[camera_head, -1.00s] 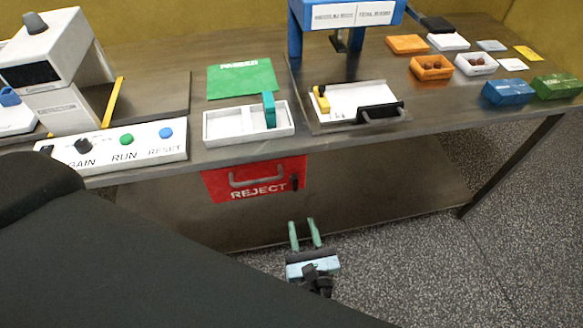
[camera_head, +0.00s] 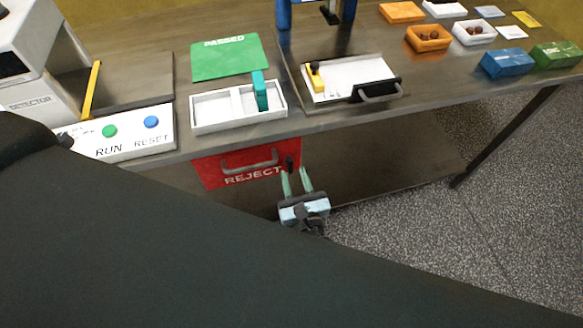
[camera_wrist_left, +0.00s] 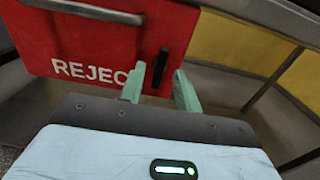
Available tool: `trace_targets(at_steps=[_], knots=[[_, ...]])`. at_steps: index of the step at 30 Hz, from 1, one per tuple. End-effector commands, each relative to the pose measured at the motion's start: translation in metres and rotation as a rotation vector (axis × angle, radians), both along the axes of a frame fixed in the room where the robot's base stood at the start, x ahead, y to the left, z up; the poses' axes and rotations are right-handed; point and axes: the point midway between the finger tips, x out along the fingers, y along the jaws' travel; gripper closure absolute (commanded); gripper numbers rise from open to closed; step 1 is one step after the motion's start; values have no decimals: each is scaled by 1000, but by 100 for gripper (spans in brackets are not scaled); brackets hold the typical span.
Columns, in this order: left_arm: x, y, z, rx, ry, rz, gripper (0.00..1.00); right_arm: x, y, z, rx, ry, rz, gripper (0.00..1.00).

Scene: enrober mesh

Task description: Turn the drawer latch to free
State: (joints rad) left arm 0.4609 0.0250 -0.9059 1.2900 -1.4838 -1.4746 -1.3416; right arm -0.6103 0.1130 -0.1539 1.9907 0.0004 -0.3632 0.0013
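The red REJECT drawer (camera_head: 212,174) hangs under the front edge of the steel table, with a grey bar handle (camera_head: 249,160). Its black latch (camera_head: 289,164) is at the right end of the drawer front and looks upright. In the left wrist view the latch (camera_wrist_left: 160,67) stands just beyond and between the green fingertips. My left gripper (camera_head: 295,173) is open, its two fingers apart and pointing at the latch. I cannot tell whether a finger touches it. In the wrist view the left finger (camera_wrist_left: 158,82) covers the end of the word REJECT. My right gripper is not in view.
The table carries a RUN and RESET button panel (camera_head: 132,133), a white divided tray (camera_head: 205,113) with a teal block, and a black-handled white plate (camera_head: 345,79). The floor (camera_head: 385,235) to the right is open. My dark arm fills the lower left.

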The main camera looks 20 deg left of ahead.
Motion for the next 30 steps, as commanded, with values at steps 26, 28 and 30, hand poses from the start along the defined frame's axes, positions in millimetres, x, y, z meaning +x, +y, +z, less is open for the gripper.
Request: trace_targets(at_steps=[26,28,30], knots=[[22,15,0,1,1,-1,100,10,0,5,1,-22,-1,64],[22,15,0,-2,-1,-1,100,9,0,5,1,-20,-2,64],[22,15,-1,-8,-4,-1,100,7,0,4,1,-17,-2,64]])
